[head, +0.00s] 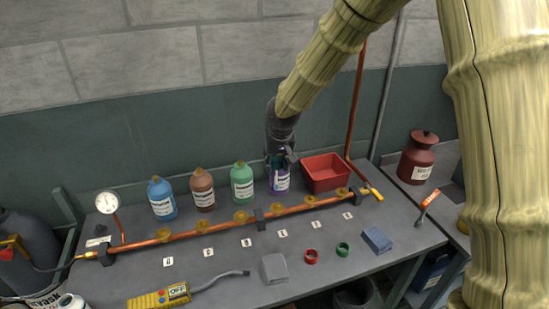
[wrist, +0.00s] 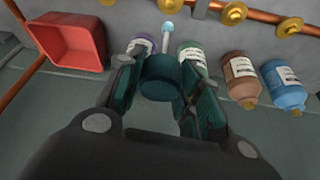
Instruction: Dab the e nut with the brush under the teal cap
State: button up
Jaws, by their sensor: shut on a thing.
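My gripper (wrist: 160,85) is shut on the teal cap (wrist: 160,72). A thin brush stem runs out from the cap to a pale blue tip (wrist: 168,27), clear of any bottle. In the head view my gripper (head: 281,158) is at the purple bottle (head: 279,180) and hides its top. The purple bottle also shows partly behind the fingers in the wrist view (wrist: 140,43). Several brass nuts (head: 240,217) sit along the copper pipe (head: 222,227). Small letter cards (head: 246,243) lie in front of them. The letters are too small to read surely, so I cannot tell which nut is e.
Green (head: 242,182), brown (head: 203,190) and blue (head: 161,199) bottles stand left of the purple one. A red bin (head: 325,173) is at its right. A gauge (head: 107,203) rises at the pipe's left. A yellow detector (head: 160,297), grey block (head: 274,268) and rings lie in front.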

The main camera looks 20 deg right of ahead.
aim_at(277, 185)
jog(key=shift+s+d+f+b, duration=0.1)
jog(key=shift+d+f+b, duration=0.05)
jog(key=shift+f+b, duration=0.8)
jog(key=shift+f, duration=0.45)
jog(key=shift+f+b, duration=1.05)
jog(key=shift+f, duration=0.45)
jog(key=shift+f+b, duration=0.45)
jog(key=shift+f, duration=0.2)
dwell(0.4)
jog(key=shift+r+p, duration=2.65)
jog(key=shift+r, duration=0.9)
